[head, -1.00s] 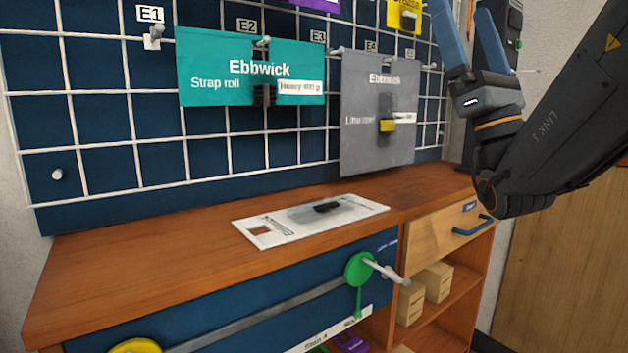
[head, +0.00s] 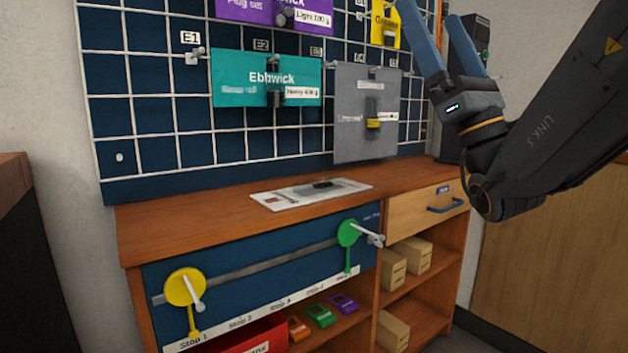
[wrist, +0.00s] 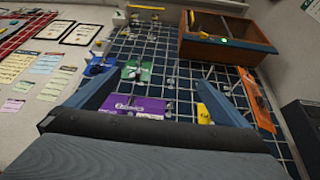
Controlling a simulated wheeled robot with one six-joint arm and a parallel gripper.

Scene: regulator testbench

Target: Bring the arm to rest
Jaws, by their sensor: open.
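My gripper (head: 436,48) is raised at the upper right of the head view, its two blue fingers pointing up and spread apart with nothing between them. In the wrist view my gripper (wrist: 160,100) also shows open and empty, facing the upper pegboard. My dark arm comes in from the right edge of the head view. No object touches the fingers.
A blue pegboard (head: 150,130) holds a teal Ebbwick pack (head: 235,85), a grey pack (head: 350,140), and purple and yellow packs. A card (head: 290,196) lies on the wooden bench (head: 180,222). A wooden box (wrist: 222,40) is mounted high. The air around the gripper looks clear.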

